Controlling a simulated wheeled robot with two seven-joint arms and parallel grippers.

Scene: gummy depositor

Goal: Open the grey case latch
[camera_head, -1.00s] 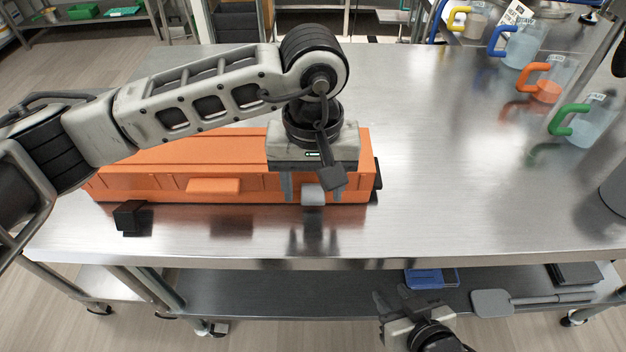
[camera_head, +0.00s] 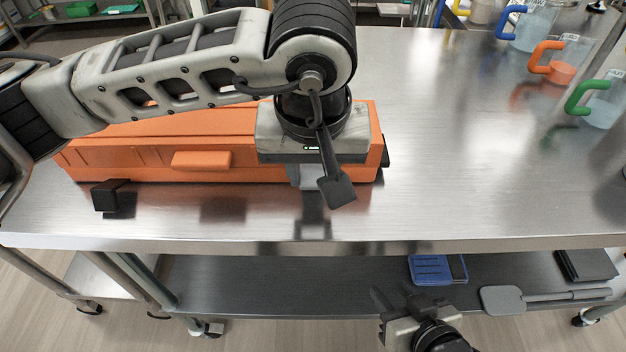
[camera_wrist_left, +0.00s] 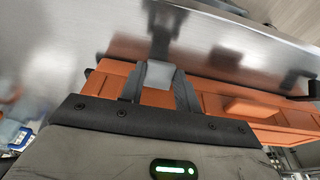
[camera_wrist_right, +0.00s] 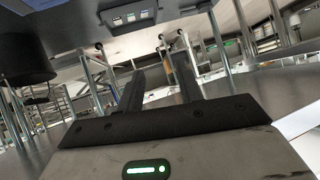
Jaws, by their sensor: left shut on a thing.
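The orange case (camera_head: 120,160) lies on the steel table, and its front face shows a row of raised parts. The grey latch (camera_wrist_left: 158,75) is on the case's front, near its right end in the head view. My left gripper (camera_head: 309,178) reaches down over that end, with its fingers shut on the grey latch. In the left wrist view the left gripper's fingers (camera_wrist_left: 159,88) lie on both sides of the latch. In the head view the gripper hides much of the latch. My right gripper (camera_head: 393,297) is open and empty, low in front of the table; its spread fingers (camera_wrist_right: 155,85) show in the right wrist view.
An orange latch (camera_head: 202,160) sits left of the gripper on the case front. A small black block (camera_head: 110,196) is at the case's front left. Jugs with coloured handles, one green (camera_head: 592,98), stand at the right. The table's (camera_head: 470,180) middle right is clear.

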